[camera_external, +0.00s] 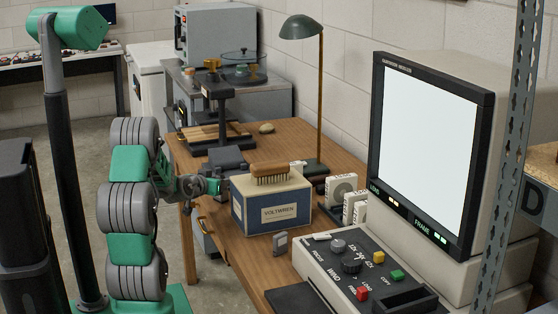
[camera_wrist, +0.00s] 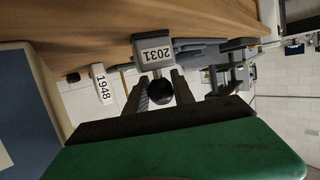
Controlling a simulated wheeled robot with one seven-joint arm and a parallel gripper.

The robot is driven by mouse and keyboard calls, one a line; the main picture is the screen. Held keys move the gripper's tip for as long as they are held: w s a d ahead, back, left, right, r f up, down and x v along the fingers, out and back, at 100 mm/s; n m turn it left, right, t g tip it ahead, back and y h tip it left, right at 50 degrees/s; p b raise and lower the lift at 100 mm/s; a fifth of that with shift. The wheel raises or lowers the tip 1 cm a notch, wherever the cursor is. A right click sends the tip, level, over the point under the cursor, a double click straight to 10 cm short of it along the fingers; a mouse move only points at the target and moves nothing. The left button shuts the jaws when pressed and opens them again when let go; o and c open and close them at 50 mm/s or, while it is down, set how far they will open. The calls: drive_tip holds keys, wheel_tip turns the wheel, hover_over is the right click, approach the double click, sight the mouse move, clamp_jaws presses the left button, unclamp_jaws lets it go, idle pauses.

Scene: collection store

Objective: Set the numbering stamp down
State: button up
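The numbering stamp (camera_wrist: 155,50) shows in the wrist view as a light grey block with the number 2031, a short stem and a round black knob. My gripper (camera_wrist: 160,82) has one finger on each side of the knob and seems closed on the handle. The block faces the wooden table (camera_wrist: 90,22); I cannot tell whether it touches. In the external view my gripper (camera_external: 213,186) is low over the table, just left of the blue and white box, and the stamp cannot be made out there.
The Voltwren box (camera_external: 280,212) carries a brush (camera_external: 270,168). A lamp (camera_external: 318,100), a microscope-like stand (camera_external: 220,100) and a large screen machine (camera_external: 430,150) stand around. Some bare tabletop (camera_external: 240,243) shows in front.

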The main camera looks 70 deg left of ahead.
drive_tip(key=o, duration=0.5)
drive_tip(key=shift+c, duration=0.2)
drive_tip(key=shift+r, duration=0.1)
drive_tip(key=shift+r+p, duration=0.2)
drive_tip(key=shift+p, duration=0.15)
drive_tip(key=v, duration=1.2)
